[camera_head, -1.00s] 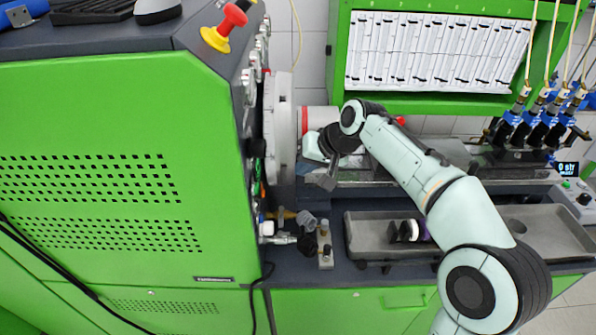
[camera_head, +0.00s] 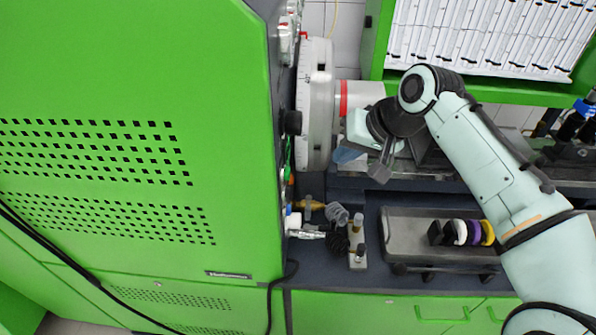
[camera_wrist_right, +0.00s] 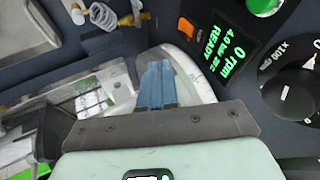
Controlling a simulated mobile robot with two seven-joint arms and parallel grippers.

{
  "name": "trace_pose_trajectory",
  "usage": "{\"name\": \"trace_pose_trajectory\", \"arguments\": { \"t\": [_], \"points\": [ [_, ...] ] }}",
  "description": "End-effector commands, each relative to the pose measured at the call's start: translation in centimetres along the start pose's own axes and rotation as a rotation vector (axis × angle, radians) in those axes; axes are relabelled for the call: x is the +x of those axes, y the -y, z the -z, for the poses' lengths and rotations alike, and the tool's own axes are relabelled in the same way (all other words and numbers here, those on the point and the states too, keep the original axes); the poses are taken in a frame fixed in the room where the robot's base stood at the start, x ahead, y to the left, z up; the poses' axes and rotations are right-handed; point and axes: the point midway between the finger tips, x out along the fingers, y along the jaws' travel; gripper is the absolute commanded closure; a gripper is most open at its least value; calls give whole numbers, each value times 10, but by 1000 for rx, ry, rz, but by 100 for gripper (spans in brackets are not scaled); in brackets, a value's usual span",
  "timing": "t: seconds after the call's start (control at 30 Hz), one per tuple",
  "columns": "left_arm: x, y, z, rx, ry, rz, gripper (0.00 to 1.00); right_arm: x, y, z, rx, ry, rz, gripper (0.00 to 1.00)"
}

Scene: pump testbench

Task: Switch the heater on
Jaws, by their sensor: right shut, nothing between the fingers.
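A small orange rocker switch (camera_wrist_right: 186,28) shows in the right wrist view on the dark panel, left of the lit green display; the lettering beside it is too small to read surely, so I cannot tell if it is the heater's. My right gripper (camera_wrist_right: 157,86) has its blue fingers shut together and empty, below and left of that switch and apart from it. In the head view the right gripper (camera_head: 346,155) is beside the large pale disc, partly hidden by its own wrist. No switch for the heater is clear in the head view. My left gripper is not in view.
The display (camera_wrist_right: 221,47) reads 0 rpm and READY. A black knob (camera_wrist_right: 290,94) and a green button (camera_wrist_right: 263,6) are near it. A green cabinet (camera_head: 130,240) fills the left. A metal tray (camera_head: 408,241) with several coloured rings lies on the bench.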

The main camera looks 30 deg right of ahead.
Motion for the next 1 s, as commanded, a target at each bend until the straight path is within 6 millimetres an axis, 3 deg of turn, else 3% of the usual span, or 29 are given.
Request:
{"name": "trace_pose_trajectory", "arguments": {
  "t": [0.3, 0.47, 0.93, 1.0],
  "points": [
    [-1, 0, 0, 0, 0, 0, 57, -1, 1, 0, 0, -1, 0, 100],
    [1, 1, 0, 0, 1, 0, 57, 10, 0, 0, 0, 2, 0, 100],
    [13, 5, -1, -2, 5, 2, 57, 104, 0, -1, 0, 4, 0, 100],
    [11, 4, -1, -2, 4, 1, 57, 108, 13, -1, -4, 2, 2, 100]
  ]
}}
